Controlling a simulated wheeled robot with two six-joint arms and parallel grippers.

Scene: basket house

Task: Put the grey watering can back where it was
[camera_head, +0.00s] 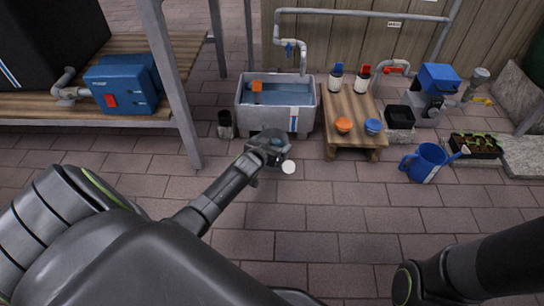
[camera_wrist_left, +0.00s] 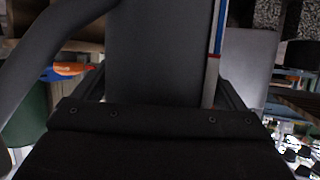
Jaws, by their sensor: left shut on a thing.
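My left gripper (camera_head: 270,150) reaches out over the paving in front of the grey tub and is shut. In the left wrist view a large dark grey body, which I take to be the grey watering can (camera_wrist_left: 153,50), fills the space between the fingers. A curved dark grey tube runs down its left side. In the head view the held thing is small and hard to tell from the gripper; a pale round disc shows beside it. The can's full outline is hidden. My right gripper is out of view.
A grey water tub (camera_head: 275,117) stands behind the gripper, with a dark cup (camera_head: 225,125) to its left. A low wooden table (camera_head: 349,118) holds bottles and small bowls. A blue watering can (camera_head: 424,163) stands right of it. The front paving is open.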

